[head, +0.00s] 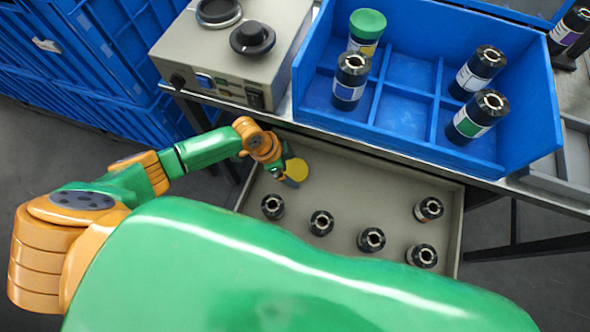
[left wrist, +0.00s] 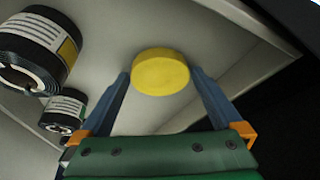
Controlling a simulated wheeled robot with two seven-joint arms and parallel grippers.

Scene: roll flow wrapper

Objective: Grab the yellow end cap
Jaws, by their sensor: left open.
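The yellow end cap (head: 297,169) is a round disc in the grey tray, near its upper left corner in the head view. In the left wrist view the cap (left wrist: 161,72) lies ahead of my left gripper (left wrist: 163,92), around the level of the fingertips. The two blue fingers are apart, one on each side of the cap, with a gap to each. In the head view the left gripper (head: 291,175) reaches down beside the cap and partly covers it. My right gripper is not in view.
The grey tray (head: 395,185) also holds several black rollers, including one (head: 272,206) near the cap. Above it, a blue divided crate (head: 400,140) holds several rollers, one with a green cap (head: 367,24). A grey machine (head: 235,60) stands left of the crate.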

